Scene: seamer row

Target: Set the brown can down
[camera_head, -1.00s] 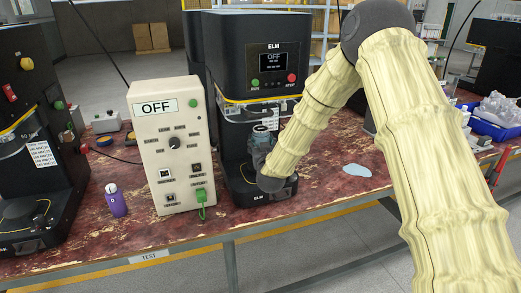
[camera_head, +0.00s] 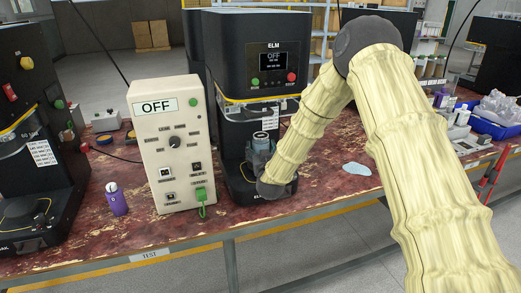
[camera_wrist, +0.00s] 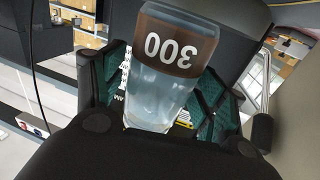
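The can (camera_wrist: 165,90) fills the middle of the wrist view, with a brown band marked 300 and a clear, pale body. The dark green pads of my gripper (camera_wrist: 160,98) lie on both sides of it, and my gripper looks closed around it. In the head view the can (camera_head: 261,138) shows as a small pale cylinder with a dark top, upright in front of the black ELM seamer (camera_head: 224,66). My gripper (camera_head: 259,153) is there too, low over the seamer's base (camera_head: 238,184). My arm hides part of the base, and contact below the can cannot be seen.
A white control box (camera_head: 160,160) reading OFF stands left of the seamer, with a purple bottle (camera_head: 116,198) beside it. Another black machine (camera_head: 25,120) is at far left. A pale puddle-like patch (camera_head: 356,169) lies right. A blue bin (camera_head: 496,130) stands far right.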

